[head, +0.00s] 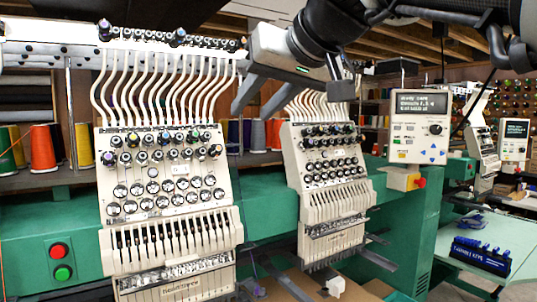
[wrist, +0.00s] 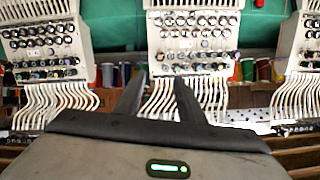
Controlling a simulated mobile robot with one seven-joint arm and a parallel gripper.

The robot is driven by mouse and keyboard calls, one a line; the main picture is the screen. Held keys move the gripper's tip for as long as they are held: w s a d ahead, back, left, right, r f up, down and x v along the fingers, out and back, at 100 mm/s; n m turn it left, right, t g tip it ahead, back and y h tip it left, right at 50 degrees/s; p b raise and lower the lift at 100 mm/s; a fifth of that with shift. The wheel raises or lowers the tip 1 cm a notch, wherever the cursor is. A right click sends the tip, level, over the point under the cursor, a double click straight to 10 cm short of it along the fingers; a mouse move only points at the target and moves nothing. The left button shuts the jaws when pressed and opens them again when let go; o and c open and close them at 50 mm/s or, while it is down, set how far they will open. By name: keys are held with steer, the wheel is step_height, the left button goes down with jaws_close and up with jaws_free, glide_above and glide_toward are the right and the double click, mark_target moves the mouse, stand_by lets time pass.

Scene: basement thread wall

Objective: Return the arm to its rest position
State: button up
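My gripper (head: 250,113) is raised in the upper middle of the head view, in front of the embroidery machine. Its two dark fingers point down and to the left, spread apart. In the wrist view my gripper (wrist: 158,77) also shows two separate fingers with nothing between them. My arm (head: 335,35) comes in from the upper right. The wrist view is upside down and faces the machine heads and their white thread tubes. Whether a finger touches the tubes cannot be told.
A left sewing head (head: 168,200) and a right sewing head (head: 330,185) stand on the green machine body (head: 265,215). A control panel (head: 418,126) is right of them. Thread cones (head: 42,148) stand on a shelf at left. A pale table (head: 460,225) with a blue-black tray (head: 480,256) is at lower right.

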steer(key=s+d+f+m+g+h+p, duration=0.1)
steer(key=s+d+f+h+p, duration=0.1)
steer(key=s+d+f, duration=0.3)
steer(key=s+d+f+m+g+h+p, duration=0.2)
steer(key=s+d+f+p, duration=0.3)
steer(key=f, duration=0.8)
steer(key=s+d+f+m+g+h+p, duration=0.1)
steer(key=s+d+f+h+p, duration=0.1)
steer(key=s+d+f, duration=0.4)
step_height(320, 180, down, 3)
steer(key=s+p, duration=0.1)
steer(key=s, duration=0.1)
steer(key=shift+s+g+h, duration=0.3)
steer(key=shift+s, duration=0.05)
